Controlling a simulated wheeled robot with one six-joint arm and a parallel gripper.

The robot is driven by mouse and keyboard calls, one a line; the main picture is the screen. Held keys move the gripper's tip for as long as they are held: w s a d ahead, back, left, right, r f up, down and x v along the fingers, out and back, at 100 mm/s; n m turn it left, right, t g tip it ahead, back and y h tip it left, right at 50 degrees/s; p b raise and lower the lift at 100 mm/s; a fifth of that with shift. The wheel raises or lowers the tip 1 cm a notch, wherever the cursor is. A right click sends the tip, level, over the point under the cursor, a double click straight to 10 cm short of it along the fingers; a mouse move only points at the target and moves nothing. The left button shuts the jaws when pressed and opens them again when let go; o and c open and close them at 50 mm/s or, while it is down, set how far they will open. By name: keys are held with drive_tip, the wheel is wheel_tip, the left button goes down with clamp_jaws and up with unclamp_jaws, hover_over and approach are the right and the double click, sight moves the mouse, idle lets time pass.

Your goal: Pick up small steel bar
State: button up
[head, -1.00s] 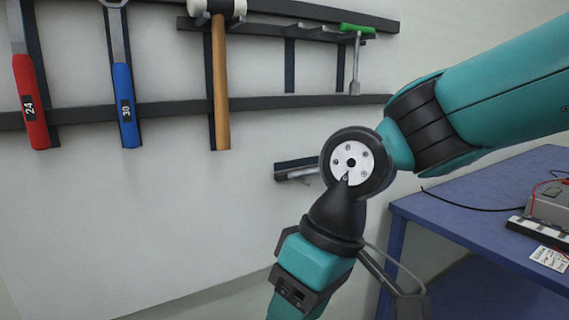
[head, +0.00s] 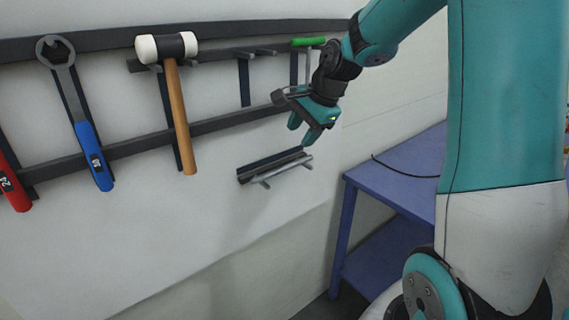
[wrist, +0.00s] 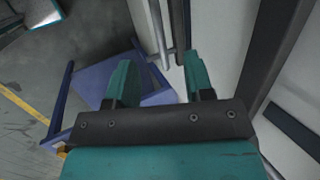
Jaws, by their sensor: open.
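The small steel bar (head: 287,171) is a thin grey rod lying on two pegs of a short dark wall rack (head: 262,165), below the tool rails in the head view. In the wrist view the bar (wrist: 157,32) runs up and down beyond the fingers, near the top middle. My gripper (head: 303,129) is above the bar, with its teal fingers pointing down. It is open and empty, apart from the bar. In the wrist view my gripper (wrist: 160,80) has its fingers spread to either side of the line of the bar.
A mallet (head: 174,90), a blue-handled wrench (head: 85,125) and a red-handled tool (head: 14,187) hang left on the wall rails. A green-handled tool (head: 307,42) hangs behind my arm. A blue table (head: 395,180) stands to the right. The wall below the bar is clear.

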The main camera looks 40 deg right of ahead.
hover_over(285, 166)
drive_tip(key=s, duration=0.2)
wheel_tip(285, 166, down, 5)
drive_tip(key=shift+w+d+f+p, duration=0.1)
drive_tip(key=shift+w+f+p, duration=0.15)
drive_tip(key=shift+f+p, duration=0.45)
drive_tip(key=shift+w+a+f+p, duration=0.1)
drive_tip(key=shift+w+f+p, duration=0.2)
drive_tip(key=shift+f, duration=0.65)
drive_tip(key=shift+w+d+f+p, duration=0.1)
drive_tip(key=shift+w+f+p, duration=0.05)
drive_tip(key=shift+f+p, duration=0.6)
drive_tip(key=shift+f, duration=0.1)
drive_tip(key=shift+c, duration=0.2)
clamp_jaws()
